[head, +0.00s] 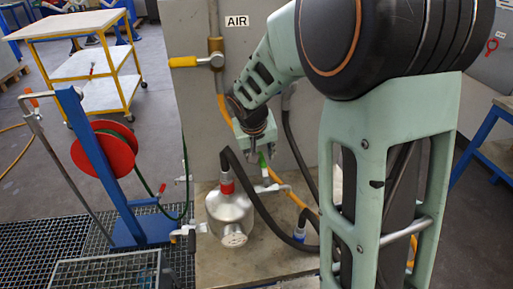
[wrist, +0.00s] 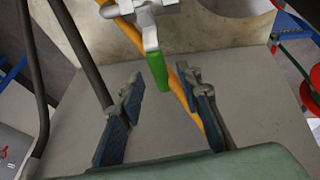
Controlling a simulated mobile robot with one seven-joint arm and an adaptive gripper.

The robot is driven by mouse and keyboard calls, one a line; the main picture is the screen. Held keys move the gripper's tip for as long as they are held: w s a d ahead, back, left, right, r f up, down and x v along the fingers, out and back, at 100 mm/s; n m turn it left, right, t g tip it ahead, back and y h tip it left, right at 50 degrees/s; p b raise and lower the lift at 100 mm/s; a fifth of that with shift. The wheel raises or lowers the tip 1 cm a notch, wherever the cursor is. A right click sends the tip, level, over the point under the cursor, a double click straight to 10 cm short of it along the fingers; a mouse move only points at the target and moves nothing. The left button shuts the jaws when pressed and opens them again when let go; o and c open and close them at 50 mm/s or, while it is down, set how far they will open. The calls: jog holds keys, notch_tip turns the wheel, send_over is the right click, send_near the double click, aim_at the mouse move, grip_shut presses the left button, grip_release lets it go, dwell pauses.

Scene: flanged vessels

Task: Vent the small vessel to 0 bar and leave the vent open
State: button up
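The small vessel (head: 230,207) is a round silver metal body with a red band on its neck, standing on a plinth. A valve with a green lever handle (head: 263,160) is to the right of and above it, just under my gripper (head: 256,150). In the wrist view the green handle (wrist: 158,73) hangs from a pale metal valve body (wrist: 150,10). My gripper's blue-padded fingers (wrist: 163,88) are wide apart, one on each side of the handle's lower end, with nothing held. I cannot tell whether the fingertips are level with the handle.
A black hose (head: 262,205) curves from the vessel across the plinth (head: 225,268). A yellow-handled valve (head: 184,61) is on the grey panel marked AIR. A red hose reel (head: 103,148) on a blue stand is at left. A yellow hose (wrist: 188,100) runs behind the green handle.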

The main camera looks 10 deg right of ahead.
jog(key=shift+w+d+f, duration=0.1)
jog(key=shift+w+f, duration=0.15)
jog(key=shift+f, duration=0.35)
grip_shut()
